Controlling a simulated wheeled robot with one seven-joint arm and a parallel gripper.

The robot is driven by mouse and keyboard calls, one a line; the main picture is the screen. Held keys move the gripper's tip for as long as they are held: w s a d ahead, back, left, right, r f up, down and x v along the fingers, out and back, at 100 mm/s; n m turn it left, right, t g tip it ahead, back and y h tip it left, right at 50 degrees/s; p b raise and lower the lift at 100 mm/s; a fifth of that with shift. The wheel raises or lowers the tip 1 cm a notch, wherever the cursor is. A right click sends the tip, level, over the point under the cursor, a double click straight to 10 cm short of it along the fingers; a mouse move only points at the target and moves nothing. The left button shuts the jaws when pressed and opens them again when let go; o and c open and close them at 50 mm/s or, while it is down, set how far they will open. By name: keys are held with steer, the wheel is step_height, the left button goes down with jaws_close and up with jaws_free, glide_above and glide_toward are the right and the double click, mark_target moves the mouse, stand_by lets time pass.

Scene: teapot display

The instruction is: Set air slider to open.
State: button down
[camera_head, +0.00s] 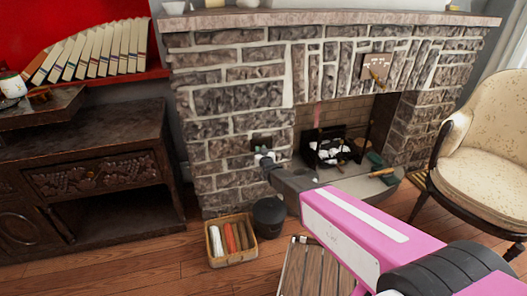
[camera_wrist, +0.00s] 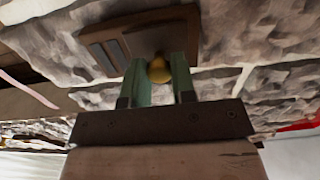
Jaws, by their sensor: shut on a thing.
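The air slider is a brown metal plate (camera_wrist: 200,22) on the stone face, seen in the wrist view. Slots (camera_wrist: 106,54) show at its left part, beside a flat cover piece with a round brass knob (camera_wrist: 158,71). My gripper (camera_wrist: 161,78) has its two greenish fingers on either side of the knob and is shut on it. In the head view my gripper (camera_head: 264,157) reaches the fireplace's left pillar, just below the dark plate (camera_head: 261,141). The gripper covers the knob there.
The stone fireplace (camera_head: 225,110) has a hearth with a grate (camera_head: 326,148). Another plate with a brass handle (camera_head: 377,76) is above the opening. A cabinet (camera_head: 90,150) is left, an armchair (camera_head: 492,130) right.

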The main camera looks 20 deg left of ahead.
steer(key=shift+s+a, duration=0.1)
steer(key=shift+a, duration=0.05)
steer(key=c, duration=1)
jaws_free()
steer(key=shift+a, duration=0.1)
steer(key=shift+o, duration=0.2)
steer(key=shift+s, duration=0.1)
steer(key=v, duration=1)
steer(key=shift+s+d, duration=0.25)
steer(key=shift+d, duration=0.05)
